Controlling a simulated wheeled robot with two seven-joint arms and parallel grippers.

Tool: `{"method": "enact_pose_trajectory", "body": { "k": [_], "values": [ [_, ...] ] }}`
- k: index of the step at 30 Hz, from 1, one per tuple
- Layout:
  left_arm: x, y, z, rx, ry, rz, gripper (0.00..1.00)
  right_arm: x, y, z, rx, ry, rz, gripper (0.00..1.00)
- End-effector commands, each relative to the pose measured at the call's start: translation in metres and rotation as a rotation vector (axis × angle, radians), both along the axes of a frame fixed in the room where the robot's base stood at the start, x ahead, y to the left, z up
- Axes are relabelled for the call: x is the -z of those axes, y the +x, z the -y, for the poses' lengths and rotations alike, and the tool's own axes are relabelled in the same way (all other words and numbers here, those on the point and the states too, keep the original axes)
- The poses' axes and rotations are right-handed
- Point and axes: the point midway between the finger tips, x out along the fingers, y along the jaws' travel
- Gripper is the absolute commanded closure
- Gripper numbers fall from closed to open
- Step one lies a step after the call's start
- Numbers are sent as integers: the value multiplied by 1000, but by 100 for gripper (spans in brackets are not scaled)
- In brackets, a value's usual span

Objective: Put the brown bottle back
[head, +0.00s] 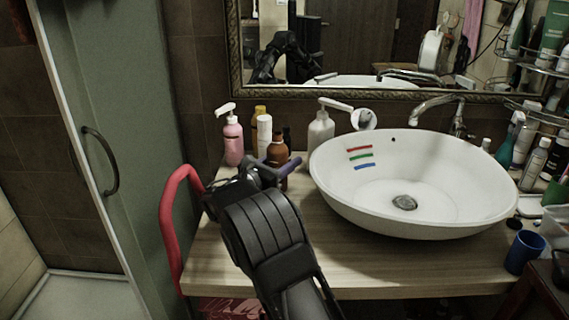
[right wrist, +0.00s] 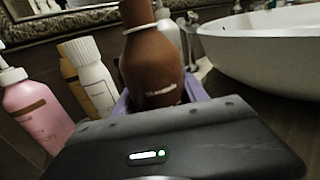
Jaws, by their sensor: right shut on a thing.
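The brown bottle (head: 277,150) stands upright over the left part of the wooden counter, among other bottles, in the head view. It fills the middle of the right wrist view (right wrist: 152,68), between purple finger pads. My right gripper (head: 268,172) is shut on the brown bottle. Its lower part is hidden by the gripper, so I cannot tell whether its base touches the counter. My left gripper is not in view.
A pink pump bottle (head: 233,140), a white bottle (head: 264,136) and a yellow bottle (head: 259,115) stand left of and behind the brown bottle. A pale pump bottle (head: 320,131) and the white basin (head: 440,225) are to the right. The front counter (head: 350,265) is clear.

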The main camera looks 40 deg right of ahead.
Motion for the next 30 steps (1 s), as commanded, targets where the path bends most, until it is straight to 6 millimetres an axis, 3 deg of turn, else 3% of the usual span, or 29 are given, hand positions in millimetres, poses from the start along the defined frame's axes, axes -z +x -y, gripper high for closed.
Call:
{"method": "enact_pose_trajectory", "body": {
  "k": [14, 15, 23, 30],
  "values": [
    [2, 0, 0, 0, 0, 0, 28, 12, 0, 0, 1, -1, 1, 100],
    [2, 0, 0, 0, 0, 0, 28, 12, 0, 0, 0, 0, 1, 48],
    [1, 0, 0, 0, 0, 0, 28, 12, 0, 0, 1, 0, 1, 28],
    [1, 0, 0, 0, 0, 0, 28, 11, 0, 0, 1, 1, 2, 28]
  ]
}}
